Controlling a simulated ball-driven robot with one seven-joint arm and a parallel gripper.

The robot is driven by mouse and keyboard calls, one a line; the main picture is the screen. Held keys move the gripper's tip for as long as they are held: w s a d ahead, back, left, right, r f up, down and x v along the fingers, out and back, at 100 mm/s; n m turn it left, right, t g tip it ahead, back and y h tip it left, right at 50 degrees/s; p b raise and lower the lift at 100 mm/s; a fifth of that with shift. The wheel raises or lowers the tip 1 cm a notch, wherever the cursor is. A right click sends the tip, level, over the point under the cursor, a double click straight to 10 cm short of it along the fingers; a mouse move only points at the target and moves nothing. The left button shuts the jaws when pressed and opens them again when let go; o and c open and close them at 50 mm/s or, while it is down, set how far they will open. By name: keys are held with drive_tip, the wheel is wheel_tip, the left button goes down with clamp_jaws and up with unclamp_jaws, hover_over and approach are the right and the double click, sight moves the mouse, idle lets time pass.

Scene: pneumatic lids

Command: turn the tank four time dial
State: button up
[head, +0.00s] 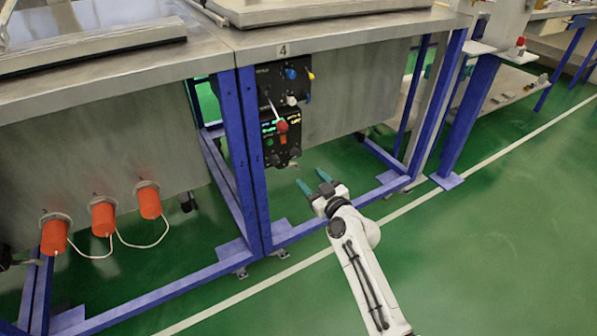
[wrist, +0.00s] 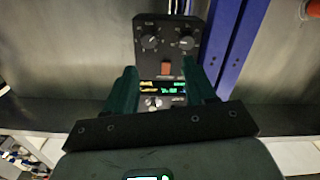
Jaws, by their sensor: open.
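The tank four control panel (head: 281,143) is a black box under the steel table, beside a blue post and below a "4" label (head: 283,50). In the wrist view the panel appears upside down, with two round black dials, one at left (wrist: 150,41) and one at right (wrist: 186,43). I cannot read which is the time dial. An orange switch (wrist: 166,68) and a lit display (wrist: 165,90) lie below them there. My gripper (head: 313,180) is open and empty, low and to the right of the panel, apart from it. Its two teal fingers also show in the wrist view (wrist: 160,78).
A second black box (head: 290,82) with blue and yellow knobs sits above the panel. Blue frame posts (head: 251,160) and a low rail (head: 320,218) surround the area. Orange cylinders (head: 103,216) with white cables hang at left. Green floor (head: 480,240) is clear at right.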

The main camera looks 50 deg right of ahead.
sight(296, 155)
drive_tip(key=shift+h, duration=0.5)
drive_tip(key=x, duration=0.5)
drive_tip(key=d+b+x, duration=0.1)
drive_tip(key=x, duration=0.5)
drive_tip(key=shift+d, duration=0.15)
drive_tip(key=shift+c, duration=0.4)
clamp_jaws()
drive_tip(key=shift+m, duration=0.4)
